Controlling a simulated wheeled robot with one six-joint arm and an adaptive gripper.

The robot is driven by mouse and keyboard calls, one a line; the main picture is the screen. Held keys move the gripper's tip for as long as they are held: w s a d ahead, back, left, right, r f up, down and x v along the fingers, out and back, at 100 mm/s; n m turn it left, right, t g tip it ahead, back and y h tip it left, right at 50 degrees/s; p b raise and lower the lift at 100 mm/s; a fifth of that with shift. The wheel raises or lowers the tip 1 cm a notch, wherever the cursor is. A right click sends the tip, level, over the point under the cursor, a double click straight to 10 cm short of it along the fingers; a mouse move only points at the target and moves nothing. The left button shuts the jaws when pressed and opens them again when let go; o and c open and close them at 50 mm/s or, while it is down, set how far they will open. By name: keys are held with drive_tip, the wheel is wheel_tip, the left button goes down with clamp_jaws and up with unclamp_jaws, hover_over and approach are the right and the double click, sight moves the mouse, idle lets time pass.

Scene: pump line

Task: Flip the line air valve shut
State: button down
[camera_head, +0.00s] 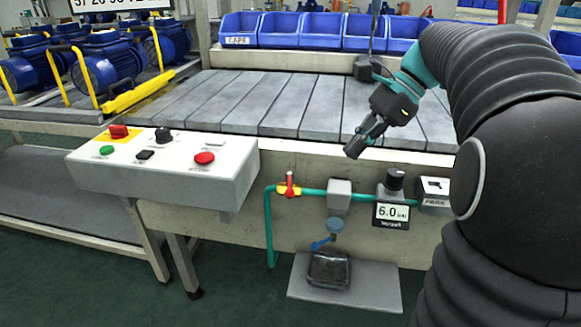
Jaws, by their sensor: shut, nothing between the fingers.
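The air valve (289,190) is a yellow body on a teal pipe at the front face of the conveyor. Its red handle (290,179) points up, crosswise to the pipe running to the right. My gripper (353,152) is shut and empty, above and to the right of the valve, near the conveyor's front edge. It points down and left and is apart from the valve. My arm covers the right part of the picture.
A control box (165,160) with several buttons and knobs juts out left of the valve. Right of the valve are a grey block (339,195), a gauge reading 6.0 (392,213) and a white-and-black box (433,190). Blue bins (278,30) stand behind the conveyor.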

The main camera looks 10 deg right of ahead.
drive_tip(key=d, duration=0.1)
drive_tip(key=m+b, duration=0.1)
drive_tip(key=b, duration=0.1)
approach(290, 184)
drive_tip(key=shift+s+a+f, duration=1.1)
drive_tip(key=shift+a+f, duration=0.35)
drive_tip(key=shift+f, duration=1.75)
drive_tip(key=shift+y, duration=0.3)
